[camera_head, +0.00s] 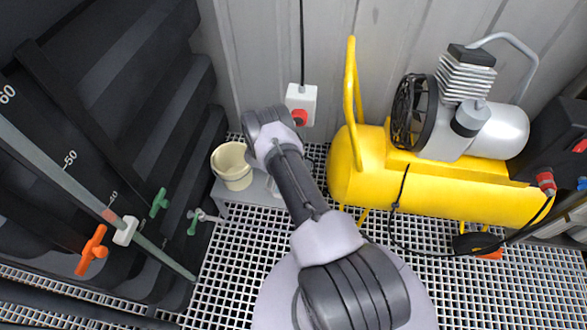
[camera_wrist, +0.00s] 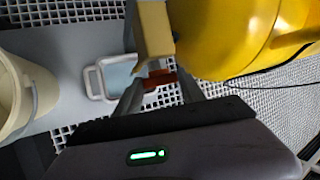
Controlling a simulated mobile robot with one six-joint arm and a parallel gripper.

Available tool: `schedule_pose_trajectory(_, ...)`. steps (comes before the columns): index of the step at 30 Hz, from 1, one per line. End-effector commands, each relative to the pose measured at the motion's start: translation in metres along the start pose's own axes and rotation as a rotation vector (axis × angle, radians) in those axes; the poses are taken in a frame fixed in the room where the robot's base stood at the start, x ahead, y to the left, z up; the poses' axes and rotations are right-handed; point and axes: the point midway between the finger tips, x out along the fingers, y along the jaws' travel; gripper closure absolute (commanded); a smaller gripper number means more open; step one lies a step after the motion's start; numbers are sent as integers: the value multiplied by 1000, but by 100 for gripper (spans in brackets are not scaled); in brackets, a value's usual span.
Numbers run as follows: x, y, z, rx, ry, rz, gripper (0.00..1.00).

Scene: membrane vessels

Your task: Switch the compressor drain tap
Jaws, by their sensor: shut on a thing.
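The compressor (camera_head: 440,180) is a yellow tank with a motor and pump on top, standing against the back wall. Its rounded yellow end fills the upper right of the wrist view (camera_wrist: 225,35). A small red tap handle (camera_wrist: 158,78) shows beside the tank, below a beige-brass block (camera_wrist: 153,35) that looks like the drain fitting. My gripper (camera_wrist: 158,86) is shut on the red handle, one finger on each side. In the head view, my arm hides the gripper and the tap.
A cream bucket (camera_head: 232,166) stands on a grey step left of my arm. A small white tray (camera_wrist: 115,78) lies near the tap. A wall switch box (camera_head: 301,103) hangs behind. A black cable (camera_head: 394,215) runs over the grating. Orange and green valve handles are at left.

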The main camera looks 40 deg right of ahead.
Motion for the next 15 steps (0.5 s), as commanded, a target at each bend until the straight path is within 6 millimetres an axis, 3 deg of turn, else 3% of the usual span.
schedule_pose_trajectory(15,1,6,-1,-112,0,-268,93)
